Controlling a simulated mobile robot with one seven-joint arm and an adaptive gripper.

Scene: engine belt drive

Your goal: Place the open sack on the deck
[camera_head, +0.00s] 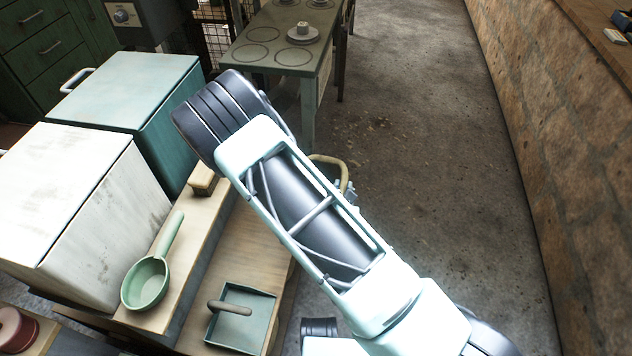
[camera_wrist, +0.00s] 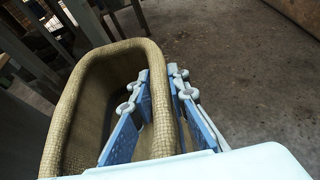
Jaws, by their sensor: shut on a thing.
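The open sack (camera_wrist: 62,112) is tan and woven, with a wide rounded rim, and fills the left half of the wrist view. My gripper (camera_wrist: 159,75) has one blue finger inside the sack and one outside, shut on its right-hand wall. In the head view only a curved bit of the sack's rim (camera_head: 328,159) shows beyond my arm, and the rest is hidden. Which surface is the deck is not clear. A green table (camera_head: 262,45) with marked circles stands at the top, and a wooden bench (camera_head: 245,250) is at lower left.
A white box (camera_head: 75,200) and a teal box (camera_head: 130,95) stand at left. A green ladle (camera_head: 148,280), a wooden block (camera_head: 203,180) and a dustpan (camera_head: 240,318) lie on the bench. Open concrete floor (camera_head: 430,150) lies to the right, bounded by a stone wall (camera_head: 555,130).

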